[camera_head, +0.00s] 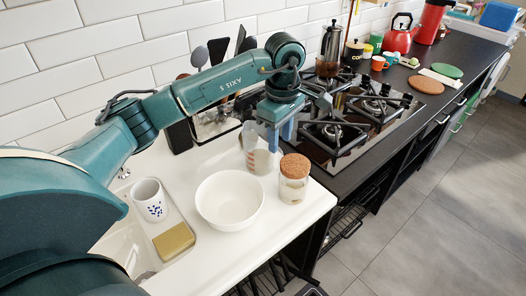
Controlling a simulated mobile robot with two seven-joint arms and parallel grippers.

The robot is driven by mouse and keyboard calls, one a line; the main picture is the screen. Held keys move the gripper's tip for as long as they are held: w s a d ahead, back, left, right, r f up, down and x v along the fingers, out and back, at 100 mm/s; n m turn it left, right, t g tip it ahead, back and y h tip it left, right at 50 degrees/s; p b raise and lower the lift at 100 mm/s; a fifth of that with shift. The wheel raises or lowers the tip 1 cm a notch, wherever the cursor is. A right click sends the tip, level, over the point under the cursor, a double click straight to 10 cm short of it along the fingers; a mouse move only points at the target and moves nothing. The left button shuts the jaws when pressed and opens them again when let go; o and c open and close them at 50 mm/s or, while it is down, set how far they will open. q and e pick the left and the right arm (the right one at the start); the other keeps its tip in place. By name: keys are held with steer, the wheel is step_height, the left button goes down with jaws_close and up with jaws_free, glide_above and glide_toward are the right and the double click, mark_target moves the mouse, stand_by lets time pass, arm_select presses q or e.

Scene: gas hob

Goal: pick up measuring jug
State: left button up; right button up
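The measuring jug (259,159) is clear, with a beige patch low on its side. It stands upright on the white counter, behind the white bowl and left of the cork-lidded jar. My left gripper (280,137) points down at the jug's upper right side, and its fingers are apart. The near finger covers part of the jug's upper edge. I cannot tell whether the fingers touch the jug, and its handle is not clearly seen. My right gripper is not in view.
The white bowl (229,201) and the cork-lidded jar (293,180) stand close in front of the jug. The gas hob (352,122) lies to the right. A spotted cup (150,200) and a sponge (174,241) are at the left. Dark utensils stand behind my arm.

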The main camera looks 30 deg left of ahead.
mark_target(281, 150)
arm_select(q)
steer(key=shift+w+d+f+p, duration=0.1)
steer(key=shift+w+f+p, duration=0.1)
steer(key=shift+f, duration=1.15)
steer(key=shift+w+f+p, duration=0.2)
steer(key=shift+f, duration=1.15)
jaws_close()
